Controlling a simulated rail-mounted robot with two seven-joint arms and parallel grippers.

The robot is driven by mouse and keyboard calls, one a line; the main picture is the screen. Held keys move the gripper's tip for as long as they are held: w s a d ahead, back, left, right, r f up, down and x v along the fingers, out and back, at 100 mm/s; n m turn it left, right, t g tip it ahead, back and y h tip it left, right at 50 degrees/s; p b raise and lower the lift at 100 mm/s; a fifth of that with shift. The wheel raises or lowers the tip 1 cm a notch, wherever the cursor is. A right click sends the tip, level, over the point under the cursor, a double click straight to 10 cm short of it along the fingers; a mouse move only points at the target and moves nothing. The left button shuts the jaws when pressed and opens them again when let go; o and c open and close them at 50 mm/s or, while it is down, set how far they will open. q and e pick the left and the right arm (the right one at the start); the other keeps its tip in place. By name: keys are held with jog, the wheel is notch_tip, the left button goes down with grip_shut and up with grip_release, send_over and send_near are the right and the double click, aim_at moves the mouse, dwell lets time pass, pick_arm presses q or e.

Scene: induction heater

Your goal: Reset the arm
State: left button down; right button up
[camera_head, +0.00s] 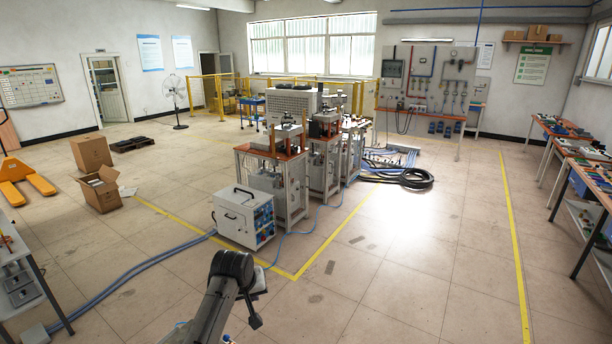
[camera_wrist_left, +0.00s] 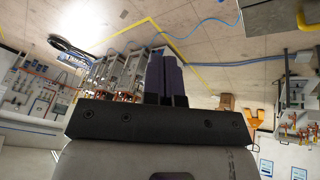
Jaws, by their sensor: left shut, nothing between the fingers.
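My left arm (camera_head: 222,290) comes up from the bottom edge of the head view, left of the middle, and bends at a dark joint. A thin dark part hangs down just right of that joint; its fingers cannot be made out there. In the left wrist view, my left gripper (camera_wrist_left: 166,62) shows its two dark fingers pressed together, with nothing between them. It is in free air, apart from every object. The wrist view is upside down, with the floor at the top. My right arm and right gripper do not show.
The white heater box (camera_head: 243,216) with blue cables stands on the floor beyond my left arm, beside several machine stands (camera_head: 290,185). Cardboard boxes (camera_head: 100,188) are at the left. A workbench (camera_head: 576,165) lines the right wall. The floor (camera_head: 420,270) at right front is clear.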

pick_arm(q)
notch_tip(320, 180, up, 16)
jog(key=s+m+t, duration=0.2)
jog(key=m+t, duration=0.2)
jog(key=t, duration=0.1)
jog(key=s+a+m+t, duration=0.1)
jog(key=s+a+t, duration=0.15)
jog(key=s, duration=0.75)
jog(key=s+a+f+g, duration=0.2)
jog(key=s+f+g, duration=0.1)
jog(key=s+f, duration=0.95)
jog(key=s+a+f+g+y, duration=0.1)
jog(key=s+f+g, duration=0.2)
jog(key=s+f, duration=1)
jog(key=s+a+f+g, duration=0.25)
jog(key=s+f, duration=0.55)
jog(key=s, duration=0.9)
notch_tip(320, 180, up, 19)
jog(key=p, duration=1.8)
jog(key=shift+w+d+f+n+p, duration=0.15)
jog(key=shift+w+f+n+p, duration=0.05)
jog(key=shift+w+n+p, duration=0.15)
